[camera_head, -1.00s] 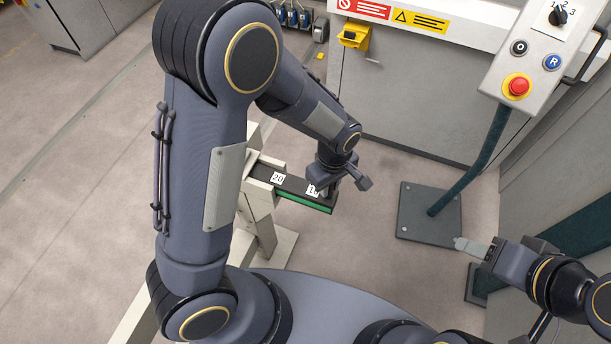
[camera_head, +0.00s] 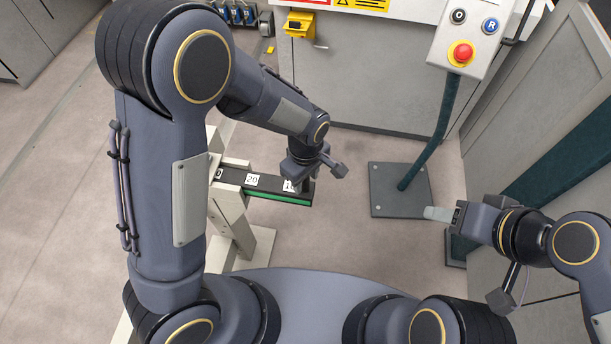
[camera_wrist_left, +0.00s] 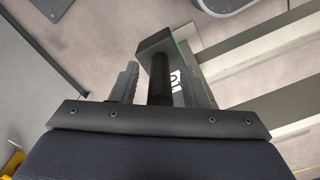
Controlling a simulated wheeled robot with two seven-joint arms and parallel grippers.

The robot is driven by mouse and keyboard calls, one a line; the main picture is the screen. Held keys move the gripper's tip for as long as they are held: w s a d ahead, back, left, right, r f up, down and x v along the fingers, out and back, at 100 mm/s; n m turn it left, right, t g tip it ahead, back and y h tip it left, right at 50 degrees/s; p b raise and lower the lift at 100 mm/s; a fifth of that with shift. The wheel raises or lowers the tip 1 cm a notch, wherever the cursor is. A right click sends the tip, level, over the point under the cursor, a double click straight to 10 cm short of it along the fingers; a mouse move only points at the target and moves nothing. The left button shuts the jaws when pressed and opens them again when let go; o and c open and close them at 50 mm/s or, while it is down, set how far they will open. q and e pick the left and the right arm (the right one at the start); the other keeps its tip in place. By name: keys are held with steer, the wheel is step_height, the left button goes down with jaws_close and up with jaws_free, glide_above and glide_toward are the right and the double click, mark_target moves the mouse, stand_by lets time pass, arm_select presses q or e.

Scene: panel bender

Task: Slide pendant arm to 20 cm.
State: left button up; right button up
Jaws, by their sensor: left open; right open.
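The pendant arm (camera_head: 270,188) is a dark bar with a green lower edge and white number labels. It runs through a cream post (camera_head: 230,205); the 20 label (camera_head: 252,180) shows just right of the post, and a 10 label is partly hidden by my gripper. My left gripper (camera_head: 304,182) is at the bar's free end. In the left wrist view, a black round handle (camera_wrist_left: 160,78) stands between its two open fingers, with gaps on both sides. My right gripper (camera_head: 438,213) is open and empty, away to the right of the bar.
A control box (camera_head: 463,40) with a red button stands on a dark hose-like stem over a grey floor plate (camera_head: 398,190). A grey machine panel (camera_head: 370,85) with a yellow bracket (camera_head: 299,24) is behind. Bare floor lies between the bar and the plate.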

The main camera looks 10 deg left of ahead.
arm_select(q)
step_height(320, 180, up, 7)
steer(key=shift+f, duration=0.1)
steer(key=shift+r, duration=0.5)
steer(key=shift+a+r, duration=0.1)
steer(key=s+a+r+m+t+h, duration=0.3)
steer(key=s+a+r+m+t, duration=0.2)
steer(key=s+a, duration=1)
step_height(320, 180, up, 6)
steer(key=m, duration=0.3)
steer(key=shift+s+a+m+t+h, duration=0.2)
steer(key=shift+a+m+t+h, duration=0.1)
steer(key=shift+m+h, duration=0.1)
